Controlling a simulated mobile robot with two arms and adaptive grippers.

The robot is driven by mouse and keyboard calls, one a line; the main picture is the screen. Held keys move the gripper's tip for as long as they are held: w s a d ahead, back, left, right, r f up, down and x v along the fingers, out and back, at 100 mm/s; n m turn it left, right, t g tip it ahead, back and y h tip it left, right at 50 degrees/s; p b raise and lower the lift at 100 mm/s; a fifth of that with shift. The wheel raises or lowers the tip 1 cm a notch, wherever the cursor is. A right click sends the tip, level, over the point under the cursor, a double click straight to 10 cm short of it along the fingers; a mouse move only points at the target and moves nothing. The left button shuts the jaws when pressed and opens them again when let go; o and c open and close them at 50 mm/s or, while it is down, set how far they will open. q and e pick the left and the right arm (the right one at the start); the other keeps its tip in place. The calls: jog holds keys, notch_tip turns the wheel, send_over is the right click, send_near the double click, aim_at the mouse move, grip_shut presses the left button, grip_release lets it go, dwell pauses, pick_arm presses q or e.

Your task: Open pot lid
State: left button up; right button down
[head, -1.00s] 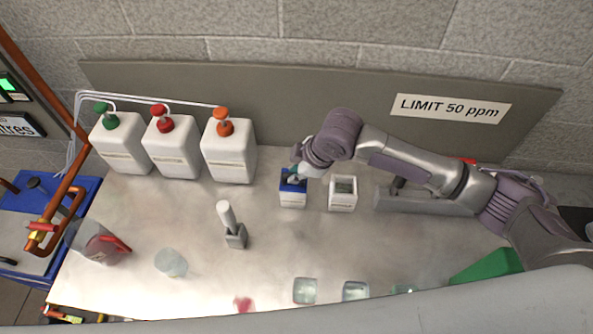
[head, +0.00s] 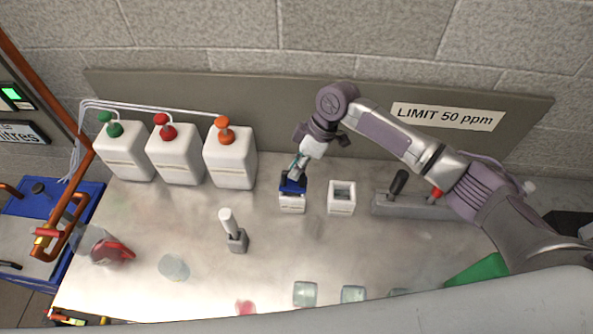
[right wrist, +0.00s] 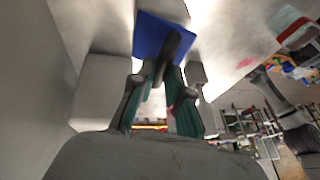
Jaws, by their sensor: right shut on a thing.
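A small white pot (head: 292,205) with a blue lid (head: 292,186) stands on the bench near the middle. My right gripper (head: 297,170) comes down from above, its fingertips at the lid. In the right wrist view, the teal-padded fingers (right wrist: 162,78) are shut on the dark handle (right wrist: 176,48) of the blue lid (right wrist: 152,32). I cannot tell whether the lid is clear of the pot's rim. My left gripper is not in view.
An open white pot (head: 341,198) stands just right. A grey block with levers (head: 412,206) is farther right. Three white canisters (head: 229,160) line the back left. A grey stand with a white handle (head: 237,240) is front left. Glass jars (head: 305,294) stand along the front.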

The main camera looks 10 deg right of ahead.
jog(key=shift+w+d+r+m+g+y+b, duration=0.15)
jog(key=shift+w+m+g+y+b, duration=0.15)
jog(key=shift+w+g+b, duration=0.65)
jog(key=shift+s+g, duration=0.15)
jog(key=shift+g, duration=0.1)
jog(key=c, duration=1.1)
grip_release()
jog(key=shift+c, duration=0.2)
jog(key=shift+r, duration=0.1)
jog(key=v, duration=1.2)
